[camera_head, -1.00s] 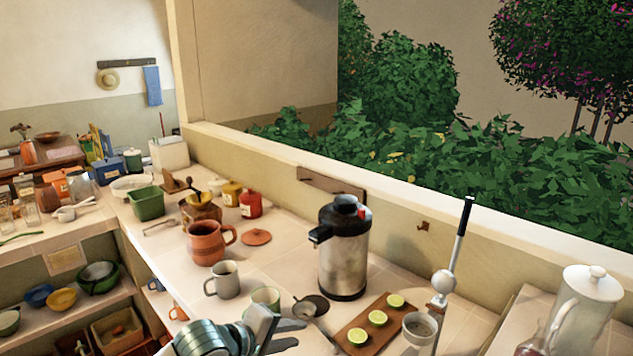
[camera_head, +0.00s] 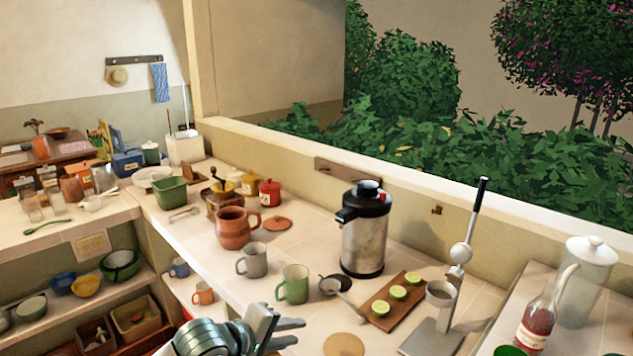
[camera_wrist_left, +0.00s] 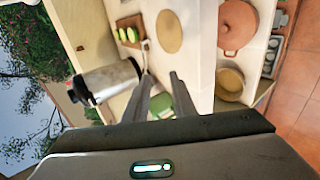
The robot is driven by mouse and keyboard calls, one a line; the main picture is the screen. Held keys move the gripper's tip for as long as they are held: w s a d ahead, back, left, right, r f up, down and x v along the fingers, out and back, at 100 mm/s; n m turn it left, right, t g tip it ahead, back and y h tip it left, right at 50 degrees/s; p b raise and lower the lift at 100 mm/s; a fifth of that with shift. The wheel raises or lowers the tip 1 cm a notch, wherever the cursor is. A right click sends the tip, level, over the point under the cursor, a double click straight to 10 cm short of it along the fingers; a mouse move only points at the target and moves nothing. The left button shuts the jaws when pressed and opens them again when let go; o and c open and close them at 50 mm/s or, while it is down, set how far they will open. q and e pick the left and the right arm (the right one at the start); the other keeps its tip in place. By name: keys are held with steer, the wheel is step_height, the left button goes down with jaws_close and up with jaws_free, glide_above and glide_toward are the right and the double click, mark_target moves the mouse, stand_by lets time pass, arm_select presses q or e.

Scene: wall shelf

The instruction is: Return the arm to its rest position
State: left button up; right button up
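My left gripper (camera_head: 287,328) is at the bottom of the head view, at the near edge of the counter. Its two fingers stand apart with nothing held between them. In the left wrist view the fingers (camera_wrist_left: 161,76) also show a gap, with a green mug (camera_wrist_left: 160,103) partly seen beyond them. In the head view the green mug (camera_head: 293,284) stands upright on the counter, just beyond the gripper and apart from it. My right gripper is in neither view.
The counter holds a grey mug (camera_head: 252,260), a brown jug (camera_head: 237,228), a metal dispenser (camera_head: 364,235), a board with limes (camera_head: 383,308) and a lever press (camera_head: 460,255). A bottle (camera_head: 536,322) and white pitcher (camera_head: 585,285) stand at right. Shelves with bowls (camera_head: 86,286) lie left.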

arm_select(q)
steer(key=s+a+f+m+g+y, duration=0.1)
steer(key=s+a+f+m, duration=0.2)
steer(key=s+f, duration=0.45)
steer(key=s+a+f+m+y, duration=0.25)
steer(key=s+f, duration=0.35)
steer(key=s, duration=0.3)
steer(key=s+a+f+m+g+y, duration=0.1)
steer(key=s+a+f+m, duration=0.2)
steer(key=s, duration=0.4)
steer(key=s+a+f+m+g+y, duration=0.1)
steer(key=s+a+f+g, duration=0.1)
steer(key=s+a, duration=0.35)
steer(key=s+a+f+m+g+y, duration=0.1)
steer(key=s+a+f+m, duration=0.15)
steer(key=s, duration=0.55)
step_height(320, 180, down, 29)
steer(key=s+g+b, duration=0.1)
steer(key=s+b, duration=0.1)
steer(key=s+a+f+g+b, duration=0.1)
steer(key=s+a+f, duration=0.2)
steer(key=s+f, duration=1.5)
steer(key=shift+a+f+g+y, duration=0.15)
steer(key=shift+f+g+y, duration=0.2)
steer(key=shift+f, duration=0.6)
steer(key=shift+s, duration=0.1)
